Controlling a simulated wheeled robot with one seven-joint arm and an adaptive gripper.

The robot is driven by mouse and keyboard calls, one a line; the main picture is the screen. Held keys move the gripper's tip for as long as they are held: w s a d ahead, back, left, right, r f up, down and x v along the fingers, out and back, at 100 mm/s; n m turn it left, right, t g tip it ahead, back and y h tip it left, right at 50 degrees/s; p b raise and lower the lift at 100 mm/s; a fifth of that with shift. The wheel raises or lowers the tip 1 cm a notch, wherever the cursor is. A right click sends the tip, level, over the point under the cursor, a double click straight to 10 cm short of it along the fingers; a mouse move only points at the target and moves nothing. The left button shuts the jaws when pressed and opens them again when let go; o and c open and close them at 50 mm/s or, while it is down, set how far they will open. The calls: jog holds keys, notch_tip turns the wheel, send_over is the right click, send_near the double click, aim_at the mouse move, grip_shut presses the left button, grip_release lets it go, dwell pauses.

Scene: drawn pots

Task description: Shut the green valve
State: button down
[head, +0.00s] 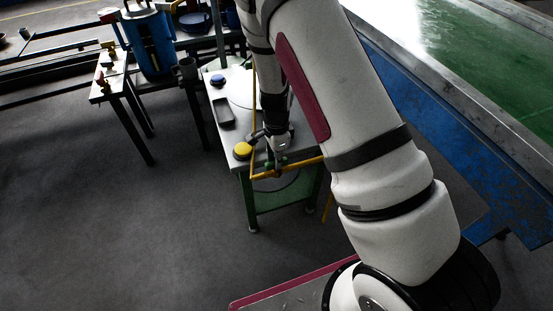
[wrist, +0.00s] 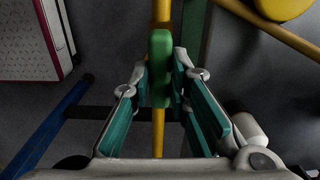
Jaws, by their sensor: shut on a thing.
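The green valve (wrist: 160,68) shows in the wrist view as a green lever or handle in front of a yellow pipe. My gripper (wrist: 163,85) has its teal-padded fingers on both sides of this green handle and is shut on it. In the head view my gripper (head: 272,150) is at the front edge of the small table, down at the yellow pipe (head: 290,171). The green part is small there and mostly hidden by the gripper. How far the valve is turned cannot be told.
The small grey-topped table (head: 243,88) carries a yellow button (head: 242,151), a blue button (head: 217,80) and a dark tray (head: 223,112). A long blue-sided bench (head: 430,110) stands at the right. A side table (head: 108,88) stands at the left. The floor at left is clear.

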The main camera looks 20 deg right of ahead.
jog(key=n, duration=0.8)
jog(key=shift+n, duration=0.3)
jog(key=n, duration=0.4)
jog(key=shift+b, duration=0.3)
jog(key=shift+n, duration=2.5)
jog(key=c, duration=1.5)
grip_release()
